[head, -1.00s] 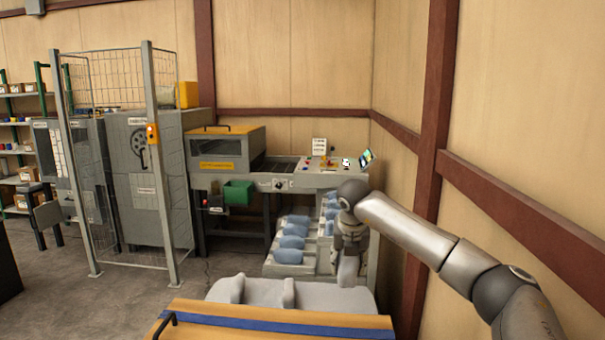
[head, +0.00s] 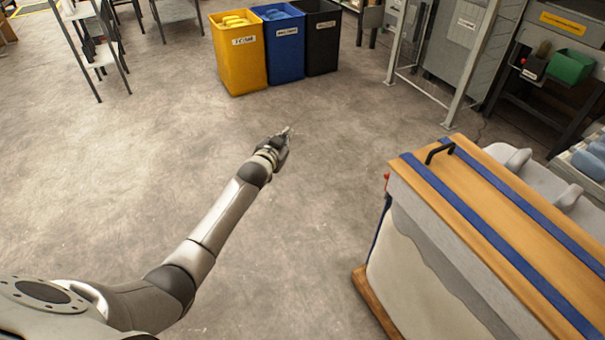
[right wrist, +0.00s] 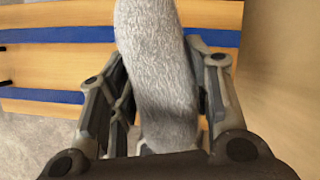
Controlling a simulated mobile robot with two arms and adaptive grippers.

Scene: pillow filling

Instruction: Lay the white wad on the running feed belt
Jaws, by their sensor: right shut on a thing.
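The white wad (right wrist: 158,70) fills the middle of the right wrist view, long, furry and greyish white. My right gripper (right wrist: 163,85) is shut on it, with a finger on each side. Behind it in that view is a wooden top with blue stripes (right wrist: 60,60). The same kind of striped top (head: 470,190) shows at the right of the head view. My left gripper (head: 281,143) is over bare floor, empty; its fingers are too small to judge. I cannot make out a moving feed belt in the current views.
The striped top covers a bulky box (head: 410,270) with pale filling behind its side. Yellow (head: 238,60), blue (head: 283,40) and black (head: 321,40) bins stand at the back. A mesh fence post (head: 465,85) and a green box (head: 571,66) are upper right. The middle floor is clear.

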